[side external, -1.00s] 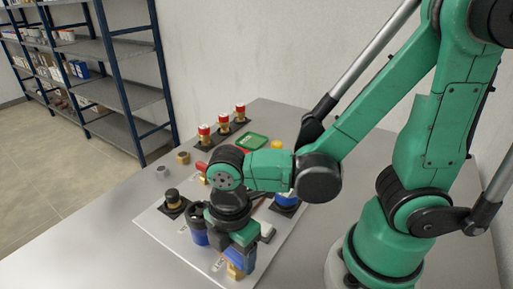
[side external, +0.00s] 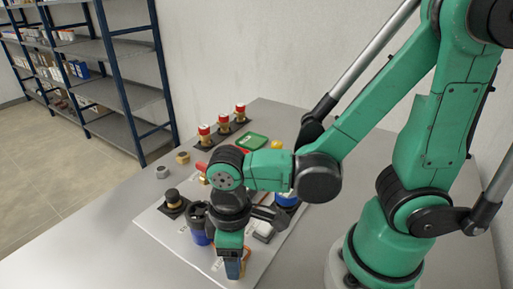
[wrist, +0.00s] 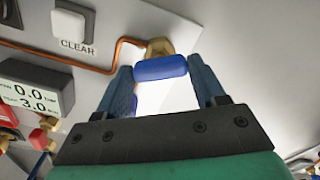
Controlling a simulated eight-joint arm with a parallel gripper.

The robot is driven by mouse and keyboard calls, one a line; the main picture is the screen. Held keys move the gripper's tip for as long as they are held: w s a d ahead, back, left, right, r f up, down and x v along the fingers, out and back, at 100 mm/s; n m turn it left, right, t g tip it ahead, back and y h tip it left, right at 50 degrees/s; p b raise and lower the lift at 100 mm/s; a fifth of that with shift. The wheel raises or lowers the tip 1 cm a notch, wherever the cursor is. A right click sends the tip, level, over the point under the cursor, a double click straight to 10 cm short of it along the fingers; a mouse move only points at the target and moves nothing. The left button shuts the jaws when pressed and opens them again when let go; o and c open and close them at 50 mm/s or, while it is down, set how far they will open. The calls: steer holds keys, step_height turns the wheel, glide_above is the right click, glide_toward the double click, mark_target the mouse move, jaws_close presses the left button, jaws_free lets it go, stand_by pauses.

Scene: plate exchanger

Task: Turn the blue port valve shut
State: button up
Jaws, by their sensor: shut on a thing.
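The blue port valve shows in the wrist view as a blue handle (wrist: 160,68) on a brass body (wrist: 157,46), with a copper pipe leading into it. My gripper (wrist: 160,75) has a finger on each side of the handle and is shut on it. The handle lies across the gap, from one fingertip to the other. In the side view my gripper (side external: 233,267) points down at the panel's front edge, and it hides most of the valve.
The panel (wrist: 205,25) carries a "CLEAR" label and a display (wrist: 38,90) reading 0.0 and 3.0. A blue cylinder (side external: 198,232) and a black-topped fitting (side external: 172,198) stand beside my wrist. Red-capped fittings (side external: 223,124) and a green tray (side external: 252,141) are farther back.

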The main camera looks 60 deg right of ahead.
steer(key=m, duration=0.6)
stand_by(0.7)
steer(key=o, duration=1.3)
steer(key=shift+r, duration=2.85)
steer(key=w+d+r+t, duration=0.1)
steer(key=w+d+t, duration=0.1)
steer(key=d, duration=0.1)
steer(key=w+d+r+t, duration=0.1)
steer(key=w+d+t, duration=0.1)
steer(key=d, duration=0.1)
steer(key=w+d+r+t, duration=0.2)
steer(key=d+t, duration=0.1)
steer(key=d, duration=0.1)
steer(key=shift+w, duration=0.1)
